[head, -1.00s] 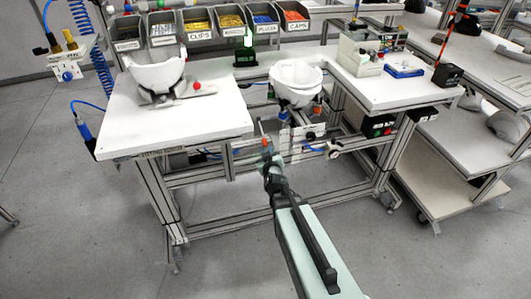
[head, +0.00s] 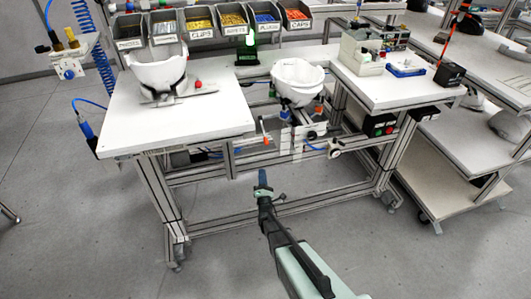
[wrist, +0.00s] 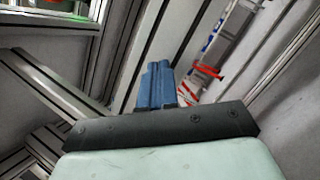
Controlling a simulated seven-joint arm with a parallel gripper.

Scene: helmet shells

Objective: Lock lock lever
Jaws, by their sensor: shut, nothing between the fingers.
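A white helmet shell (head: 297,76) sits upside down on a holder at the bench gap. Below it is a fixture with small handles: an orange-tipped lever (head: 265,130) at the left, a red knob (head: 318,108) at the upper right and a dark knob (head: 311,135). I cannot tell for sure which one is the lock lever. My gripper (head: 262,178) is below and in front of the fixture, apart from it, with its blue fingers closed and empty. The wrist view shows the closed fingers (wrist: 155,80) and a red part (wrist: 208,71) beyond them at the upper right.
Another white shell (head: 158,68) rests on the left white table (head: 130,120), beside a red-knobbed plate. Labelled bins (head: 195,22) line the back. A right table (head: 385,88) carries boxes and a blue tray. Metal frame bars run below the fixture. Floor in front is clear.

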